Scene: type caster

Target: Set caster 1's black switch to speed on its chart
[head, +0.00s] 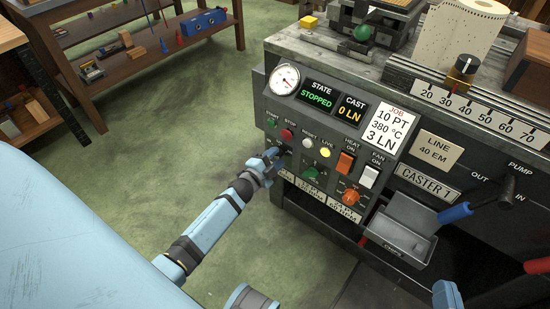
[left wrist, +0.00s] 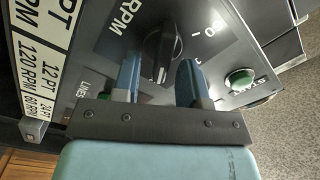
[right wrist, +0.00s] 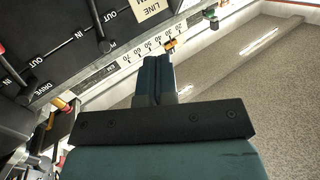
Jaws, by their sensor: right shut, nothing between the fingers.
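Caster 1 carries its name plate (head: 427,181) on a dark machine. The black switch (left wrist: 160,55), a pointed knob marked RPM, shows in the left wrist view; my gripper mostly hides it in the head view. My left gripper (head: 272,156) is at the panel's lower left. Its fingers (left wrist: 157,75) are apart, one on each side of the knob; whether they touch it I cannot tell. The chart (left wrist: 36,65) pairs 12 PT with 120 RPM and 24 PT with 60 RPM. The job card (head: 388,125) reads 10 PT. My right gripper (right wrist: 155,72) is shut and empty.
The green start button (head: 269,122), red stop button (head: 287,134), orange heat switch (head: 345,161), white fan switch (head: 369,176) and green lines knob (head: 311,173) crowd the panel. The state display (head: 317,97) reads STOPPED.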

